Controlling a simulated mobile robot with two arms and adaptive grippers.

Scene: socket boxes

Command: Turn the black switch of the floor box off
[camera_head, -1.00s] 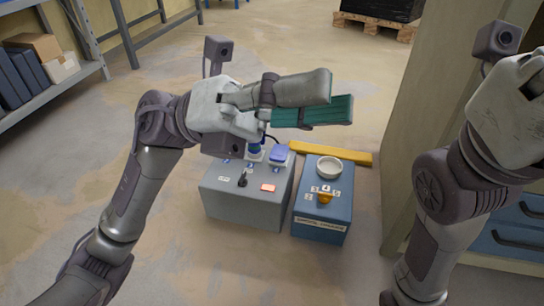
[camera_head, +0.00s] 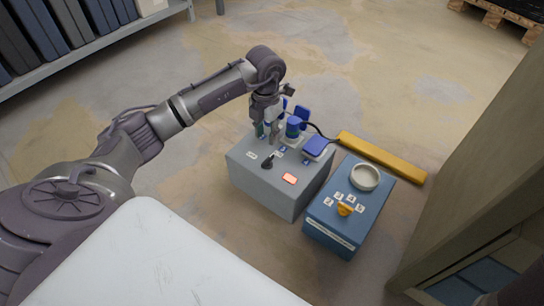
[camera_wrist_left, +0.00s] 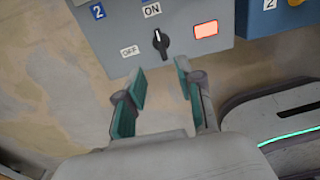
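The floor box (camera_head: 262,187) is a grey box on the floor, and its near top shows in the wrist view (camera_wrist_left: 105,35). Its black switch (camera_head: 267,162) is a small knob, seen clearly in the wrist view (camera_wrist_left: 161,43). The knob points roughly toward the ON label (camera_wrist_left: 152,10); the OFF label (camera_wrist_left: 130,51) is at its lower left. A red-orange lamp (camera_head: 289,179) beside the switch looks lit. My left gripper (camera_head: 268,134) is above the box, pointing down. In the wrist view its teal fingers (camera_wrist_left: 161,85) are apart and empty, with the switch ahead, untouched. My right gripper is out of view.
Blue plugs (camera_head: 294,127) and a blue-lidded socket (camera_head: 316,147) stand on the box's back part. A blue box (camera_head: 330,222) with a yellow knob and white ring sits at right. A yellow bar (camera_head: 385,158) lies behind. A cabinet (camera_head: 475,165) stands at far right.

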